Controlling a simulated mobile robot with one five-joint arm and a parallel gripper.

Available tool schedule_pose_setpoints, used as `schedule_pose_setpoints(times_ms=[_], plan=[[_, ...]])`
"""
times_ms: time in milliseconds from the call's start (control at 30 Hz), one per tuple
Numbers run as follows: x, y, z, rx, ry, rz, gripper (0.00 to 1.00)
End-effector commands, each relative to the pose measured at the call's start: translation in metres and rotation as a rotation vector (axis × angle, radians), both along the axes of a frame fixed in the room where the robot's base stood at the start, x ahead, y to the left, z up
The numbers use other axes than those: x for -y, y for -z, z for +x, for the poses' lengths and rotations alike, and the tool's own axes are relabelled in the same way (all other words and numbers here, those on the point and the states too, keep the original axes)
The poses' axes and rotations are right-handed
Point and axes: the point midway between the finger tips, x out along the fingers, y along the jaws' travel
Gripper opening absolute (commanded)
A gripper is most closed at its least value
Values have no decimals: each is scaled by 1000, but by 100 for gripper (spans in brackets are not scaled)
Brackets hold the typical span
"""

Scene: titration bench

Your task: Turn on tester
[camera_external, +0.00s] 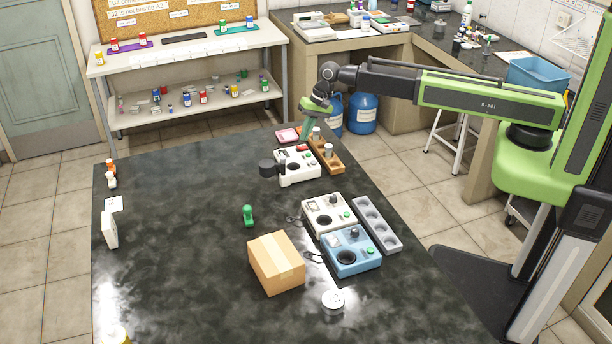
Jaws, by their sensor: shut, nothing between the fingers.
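No readable label tells which device is the tester. A white device (299,168) with a red part on top and a black round piece at its left stands near the table's far end. A second white device (322,208) with a dark round well and a green button sits nearer. A blue device (347,266) with a similar well, dark knob and green button sits just in front of it. My gripper (306,137) is shut and empty, pointing down over the far side of the first white device. Whether it touches anything there I cannot tell.
A wooden rack (330,162) with capped vials stands beside the first white device, near my gripper. A grey tray with round wells (377,224) lies right of the nearer devices. A cardboard box (276,263) and a green object (248,216) stand on the table. Its left half is mostly clear.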

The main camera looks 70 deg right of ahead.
Motion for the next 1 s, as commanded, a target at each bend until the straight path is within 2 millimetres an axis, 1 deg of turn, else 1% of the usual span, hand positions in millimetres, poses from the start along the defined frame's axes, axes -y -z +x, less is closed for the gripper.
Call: schedule_pose_setpoints(times_ms=[33, 133, 567, 733, 900, 1000], plan=[[-3, 19, 4, 0, -1, 0, 0], [-7, 27, 7, 0, 0, 0, 0], [-9, 27, 10, -10, -1, -10, 0], [-16, 32, 19, -111, -4, -110, 0], [-18, 36, 19, -214, -3, -211, 0], [-19, 38, 18, -235, -2, -233, 0]])
